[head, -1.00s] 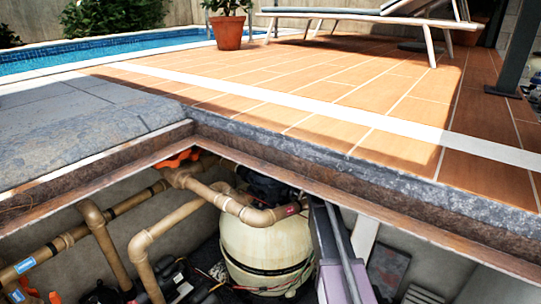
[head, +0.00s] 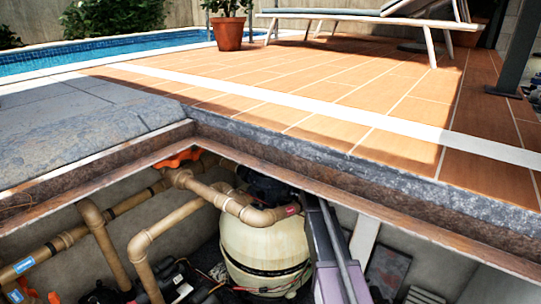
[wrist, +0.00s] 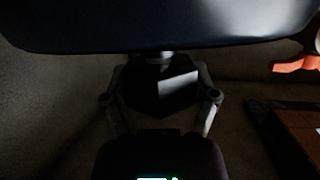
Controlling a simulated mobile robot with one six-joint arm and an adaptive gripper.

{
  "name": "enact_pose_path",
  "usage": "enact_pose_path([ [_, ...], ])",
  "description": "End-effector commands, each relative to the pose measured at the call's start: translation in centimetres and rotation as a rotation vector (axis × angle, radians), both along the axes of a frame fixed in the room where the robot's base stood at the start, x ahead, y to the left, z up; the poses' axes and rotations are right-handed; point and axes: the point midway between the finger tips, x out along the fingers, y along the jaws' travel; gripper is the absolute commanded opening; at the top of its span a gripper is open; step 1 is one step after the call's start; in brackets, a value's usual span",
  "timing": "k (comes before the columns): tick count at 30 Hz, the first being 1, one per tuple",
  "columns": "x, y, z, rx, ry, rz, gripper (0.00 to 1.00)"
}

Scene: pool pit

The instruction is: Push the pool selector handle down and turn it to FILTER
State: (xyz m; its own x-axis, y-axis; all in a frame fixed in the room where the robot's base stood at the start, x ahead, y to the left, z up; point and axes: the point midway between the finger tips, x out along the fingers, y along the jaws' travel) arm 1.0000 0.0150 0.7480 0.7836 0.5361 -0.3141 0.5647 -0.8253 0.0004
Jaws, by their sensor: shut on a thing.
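In the wrist view my gripper (wrist: 160,97) has its two fingers on either side of a dark, blocky handle (wrist: 165,88) and is shut on it. The shadow is deep, so the exact contact and the handle's markings do not show. In the head view the dark valve top (head: 268,187) sits on the cream filter tank (head: 262,245), below the deck edge. My arm (head: 335,250) reaches up to its right side. The gripper and the handle are hidden there. No FILTER label can be read.
A large dark rounded body (wrist: 160,25) fills the top of the wrist view. An orange handle (wrist: 297,64) is at its right. Tan pipes (head: 145,240) run left of the tank. The pit's rusty rim (head: 300,190) overhangs the valve closely.

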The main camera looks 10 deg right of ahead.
Motion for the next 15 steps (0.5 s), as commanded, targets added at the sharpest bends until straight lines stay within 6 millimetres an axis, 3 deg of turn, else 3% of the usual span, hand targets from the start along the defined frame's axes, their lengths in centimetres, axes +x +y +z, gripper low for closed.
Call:
enact_pose_path([
  [15,0.0,0.17,-0.04,0.0,0.001,-0.08,0.19],
])
